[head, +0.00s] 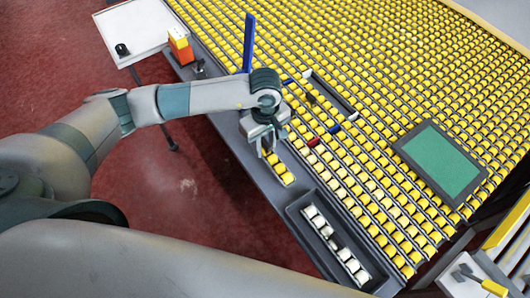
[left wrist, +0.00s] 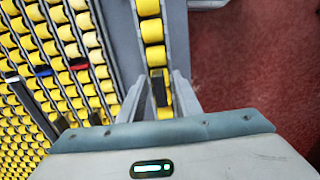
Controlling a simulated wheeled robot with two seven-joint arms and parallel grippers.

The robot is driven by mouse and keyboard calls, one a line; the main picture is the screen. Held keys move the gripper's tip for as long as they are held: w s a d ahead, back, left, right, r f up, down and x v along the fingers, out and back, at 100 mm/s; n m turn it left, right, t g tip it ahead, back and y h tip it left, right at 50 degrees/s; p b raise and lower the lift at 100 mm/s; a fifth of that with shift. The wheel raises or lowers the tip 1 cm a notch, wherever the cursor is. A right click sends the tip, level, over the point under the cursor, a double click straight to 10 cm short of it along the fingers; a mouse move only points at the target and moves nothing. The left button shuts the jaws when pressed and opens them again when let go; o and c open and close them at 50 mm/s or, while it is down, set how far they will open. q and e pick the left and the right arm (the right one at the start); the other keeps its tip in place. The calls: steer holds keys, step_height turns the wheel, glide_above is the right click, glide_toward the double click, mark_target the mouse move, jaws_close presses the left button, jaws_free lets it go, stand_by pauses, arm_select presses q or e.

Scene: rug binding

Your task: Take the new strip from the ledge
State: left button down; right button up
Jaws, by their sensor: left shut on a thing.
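The new strip, a short dark strip with yellow rollers (head: 284,174), lies along the grey ledge (head: 262,185) at the near edge of the roller bed. In the left wrist view the strip (left wrist: 152,30) runs up from between my fingers. My left gripper (head: 268,150) points down over the strip's far end and is shut on it, with one finger on each side in the left wrist view (left wrist: 161,88). The strip's end under the gripper is partly hidden. I cannot tell whether the strip is clear of the ledge. My right gripper is not in view.
A dark tray (head: 297,212) with white rollers sits nearer along the ledge. The wide bed of yellow rollers (head: 380,60) has a dark gap (head: 330,92) and red, blue and white rollers near it. A green-faced panel (head: 440,160) lies on the bed. A blue post (head: 249,40) stands behind my gripper.

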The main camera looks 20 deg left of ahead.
arm_select(q)
steer(key=c, duration=2.5)
jaws_free()
steer(key=d+r+b, duration=0.1)
steer(key=d+r, duration=0.1)
steer(key=d, duration=0.1)
steer(key=w+d+r+b, duration=0.1)
steer(key=d+r+b, duration=0.1)
steer(key=d, duration=0.2)
steer(key=d+r+b, duration=0.2)
steer(key=d, duration=0.1)
steer(key=shift+w+d, duration=0.25)
steer(key=shift+w, duration=0.1)
steer(key=shift+c, duration=0.2)
steer(key=shift+d+r, duration=0.45)
steer(key=shift+d, duration=0.1)
jaws_close()
